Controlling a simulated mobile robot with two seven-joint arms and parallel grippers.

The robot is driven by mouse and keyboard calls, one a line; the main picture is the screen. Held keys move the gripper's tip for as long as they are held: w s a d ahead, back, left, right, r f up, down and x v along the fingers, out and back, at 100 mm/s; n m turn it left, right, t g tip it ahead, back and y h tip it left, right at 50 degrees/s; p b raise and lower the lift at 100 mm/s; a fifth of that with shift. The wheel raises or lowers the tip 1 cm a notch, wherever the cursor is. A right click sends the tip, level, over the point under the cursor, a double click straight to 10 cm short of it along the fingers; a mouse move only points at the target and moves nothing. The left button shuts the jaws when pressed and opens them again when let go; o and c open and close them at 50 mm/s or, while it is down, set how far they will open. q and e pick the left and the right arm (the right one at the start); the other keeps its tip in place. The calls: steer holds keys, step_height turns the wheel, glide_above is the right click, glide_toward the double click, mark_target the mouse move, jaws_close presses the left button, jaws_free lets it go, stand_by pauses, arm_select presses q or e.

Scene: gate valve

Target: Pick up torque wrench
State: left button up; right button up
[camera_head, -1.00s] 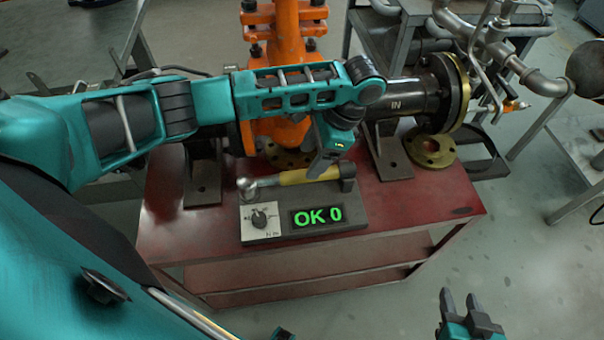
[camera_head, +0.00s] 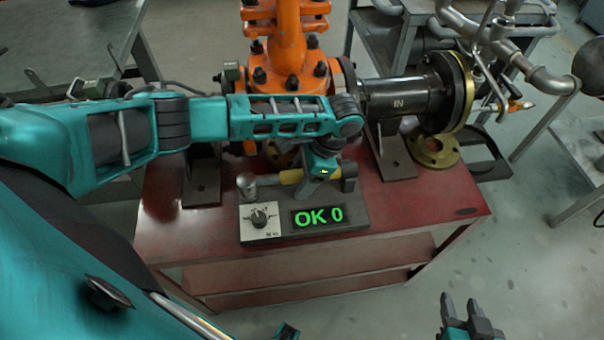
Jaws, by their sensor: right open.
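My right gripper (camera_head: 461,302) is open and empty at the bottom right, away from the table.
The stand is on a red table (camera_head: 430,208). An orange gate valve (camera_head: 290,50) with a dark "IN" pipe (camera_head: 400,98) stands behind it, close to my left arm. A brass flange (camera_head: 434,152) lies on the right. The table's front right is clear.

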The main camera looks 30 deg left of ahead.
arm_select(q)
jaws_close()
stand_by(0.4)
steer(key=shift+r, duration=0.15)
